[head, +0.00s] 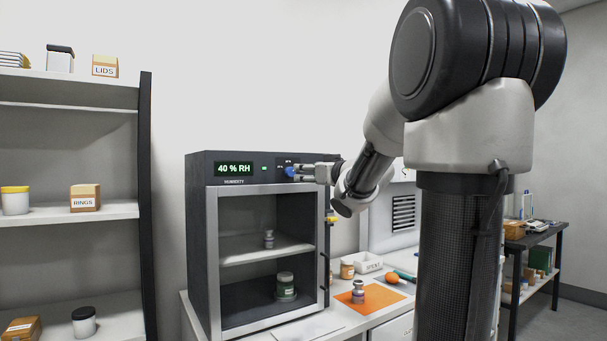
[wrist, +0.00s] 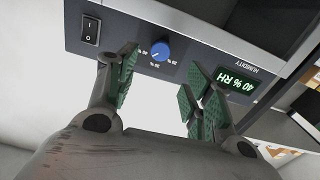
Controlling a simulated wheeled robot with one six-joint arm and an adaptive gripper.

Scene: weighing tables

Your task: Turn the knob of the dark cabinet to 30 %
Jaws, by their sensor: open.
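The dark cabinet (head: 197,250) stands on the table with a grey-framed glass door. Its display (head: 234,169) reads 40 % RH; the display also shows in the wrist view (wrist: 236,84). The blue knob (wrist: 160,50) has a white pointer line and percent marks around it; in the head view the knob (head: 291,171) is partly covered by my gripper. My gripper (head: 304,171) is at the panel's right end. In the wrist view its fingers (wrist: 160,78) are open, spread to either side of the knob and apart from it, with nothing between them.
A rocker switch (wrist: 90,30) sits beside the knob. Inside the cabinet are small jars on a shelf (head: 262,252) and the floor. An orange mat (head: 385,303), a white tray (head: 369,264) and jars lie to the right. Shelves (head: 60,213) stand at left.

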